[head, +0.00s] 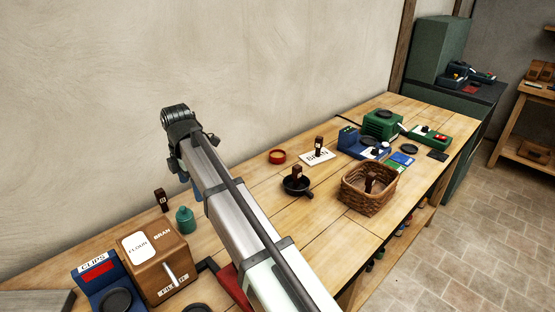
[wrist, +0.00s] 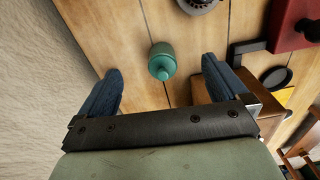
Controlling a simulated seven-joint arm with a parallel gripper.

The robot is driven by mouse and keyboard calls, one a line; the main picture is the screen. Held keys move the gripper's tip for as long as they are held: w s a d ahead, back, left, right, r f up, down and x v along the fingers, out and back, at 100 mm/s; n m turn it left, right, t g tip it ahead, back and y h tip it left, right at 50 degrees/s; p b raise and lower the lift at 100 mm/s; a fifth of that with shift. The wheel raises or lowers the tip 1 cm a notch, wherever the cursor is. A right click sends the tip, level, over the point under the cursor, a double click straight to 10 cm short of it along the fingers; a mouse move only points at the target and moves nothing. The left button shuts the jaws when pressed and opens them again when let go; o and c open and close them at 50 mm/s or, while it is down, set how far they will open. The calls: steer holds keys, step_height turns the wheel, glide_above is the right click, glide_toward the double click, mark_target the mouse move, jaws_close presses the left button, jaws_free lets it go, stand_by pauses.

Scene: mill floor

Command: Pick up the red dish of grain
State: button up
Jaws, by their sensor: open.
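The red dish (head: 277,156) sits on the wooden bench in the head view, near the wall and left of the white BRAN card (head: 318,156). I cannot make out grain in it at this size, and I do not see the dish in the wrist view. My gripper (wrist: 161,82) is open, with its two blue fingers apart and nothing between them. In the head view it is partly hidden behind my arm, to the left of the dish. A small teal jar (wrist: 162,60) is on the bench below the fingers and also shows in the head view (head: 185,220).
A black pan (head: 297,192) and a wicker basket (head: 350,200) stand in front of and right of the dish. A dark block stands on the card. A wooden bran box (head: 152,270) and blue clips holder (head: 100,290) are at front left. The wall runs close behind.

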steer(key=w+d+m, duration=0.2)
steer(key=w+d, duration=0.6)
steer(key=d, duration=0.2)
steer(key=m, duration=3.1)
glide_above(278, 154)
steer(key=s, duration=0.3)
steer(key=f, duration=0.7)
steer(key=shift+w+a+f, duration=0.1)
steer(key=shift+a+f, duration=0.1)
steer(key=shift+f, duration=0.15)
steer(key=shift+d+f, duration=0.15)
steer(key=shift+f, duration=2.45)
steer(key=shift+c, duration=0.5)
